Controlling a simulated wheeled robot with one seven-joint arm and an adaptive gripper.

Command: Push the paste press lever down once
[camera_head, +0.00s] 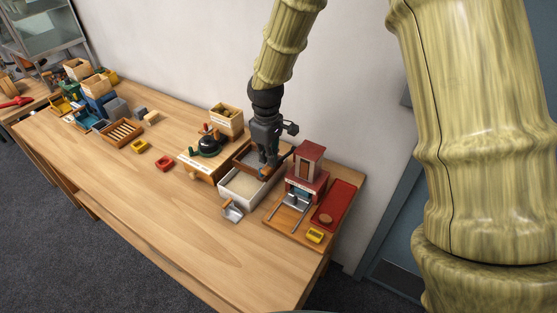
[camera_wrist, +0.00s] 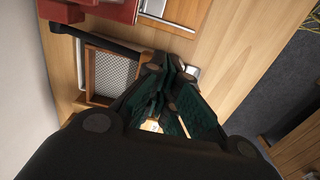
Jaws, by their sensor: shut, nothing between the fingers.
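The paste press (camera_head: 306,172) is a dark red block with a wooden front, standing on a wooden board at the right end of the table. Part of its red body shows at the top of the wrist view (camera_wrist: 100,10). A black lever bar (camera_wrist: 85,36) runs from beside the press toward my gripper in the wrist view; its far end is hidden behind the fingers. My gripper (camera_head: 269,164) points down just left of the press, over the mesh-bottomed frame. Its fingers (camera_wrist: 172,78) are closed and empty. Whether they touch the lever cannot be told.
A white box (camera_head: 232,195) and the wooden sieve frame (camera_wrist: 88,68) lie below my gripper. A metal scoop (camera_head: 232,211), red tray (camera_head: 342,199) and yellow dish (camera_head: 315,236) are nearby. A black-domed device (camera_head: 208,145) stands left. The table's front is clear.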

